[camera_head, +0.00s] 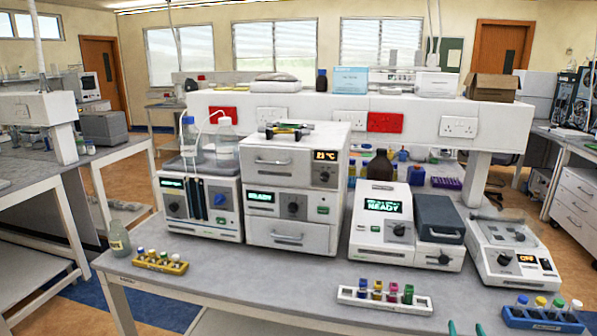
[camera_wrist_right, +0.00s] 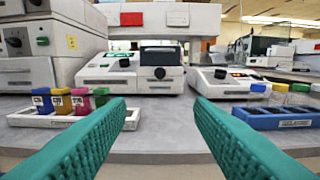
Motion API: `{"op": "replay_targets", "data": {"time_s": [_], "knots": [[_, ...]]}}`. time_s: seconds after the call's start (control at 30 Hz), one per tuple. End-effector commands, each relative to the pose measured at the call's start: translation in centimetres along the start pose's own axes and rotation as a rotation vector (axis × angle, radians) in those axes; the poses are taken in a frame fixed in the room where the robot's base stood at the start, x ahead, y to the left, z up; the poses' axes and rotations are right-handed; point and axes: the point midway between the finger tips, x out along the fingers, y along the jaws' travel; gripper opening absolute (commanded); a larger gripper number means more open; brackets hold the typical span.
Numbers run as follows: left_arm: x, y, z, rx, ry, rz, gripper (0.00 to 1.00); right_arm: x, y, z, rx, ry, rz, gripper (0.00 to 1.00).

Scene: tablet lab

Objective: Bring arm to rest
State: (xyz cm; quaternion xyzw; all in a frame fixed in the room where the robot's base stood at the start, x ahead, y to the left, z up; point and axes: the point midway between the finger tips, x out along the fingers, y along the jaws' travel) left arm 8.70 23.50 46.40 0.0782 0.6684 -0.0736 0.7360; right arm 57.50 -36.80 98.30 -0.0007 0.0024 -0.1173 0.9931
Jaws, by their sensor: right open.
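My right gripper (camera_head: 466,329) shows only as two green fingertips at the bottom edge of the head view, at the front of the lab bench (camera_head: 300,285). In the right wrist view its green ribbed fingers (camera_wrist_right: 160,106) are wide apart, with nothing between them. The fingers point toward the bench front, between a white rack of vials (camera_wrist_right: 68,112) on the left and a blue rack (camera_wrist_right: 285,118) on the right. My left gripper is not in view.
The white rack (camera_head: 385,304) and blue rack (camera_head: 545,317) stand near the bench front; a yellow rack (camera_head: 160,262) and a bottle (camera_head: 119,238) stand at the left. Instruments (camera_head: 382,225) line the back. Bare bench lies between the two front racks.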

Motion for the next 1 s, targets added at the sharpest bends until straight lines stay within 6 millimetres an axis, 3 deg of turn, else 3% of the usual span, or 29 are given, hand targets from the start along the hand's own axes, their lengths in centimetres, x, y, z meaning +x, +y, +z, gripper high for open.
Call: {"op": "replay_targets", "data": {"time_s": [0.37, 0.47, 0.67, 0.77, 0.87, 1.0], "knots": [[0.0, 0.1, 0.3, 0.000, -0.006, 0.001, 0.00, -1.1, 0.8, -7.6, -0.029, 0.154, 0.018, 0.48], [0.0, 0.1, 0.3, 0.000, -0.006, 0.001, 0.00, -1.9, 1.1, -10.5, -0.042, 0.213, 0.026, 0.48], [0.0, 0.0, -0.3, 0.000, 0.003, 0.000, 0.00, -4.7, 1.8, -18.2, -0.077, 0.373, 0.052, 0.48], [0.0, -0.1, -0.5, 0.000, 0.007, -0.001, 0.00, -7.5, 2.3, -23.6, -0.102, 0.490, 0.074, 0.48], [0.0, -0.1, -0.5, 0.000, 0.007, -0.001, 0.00, -11.8, 2.8, -29.9, -0.136, 0.633, 0.104, 0.48], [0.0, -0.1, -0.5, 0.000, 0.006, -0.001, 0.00, -19.3, 3.2, -37.8, -0.184, 0.832, 0.153, 0.48]]}}
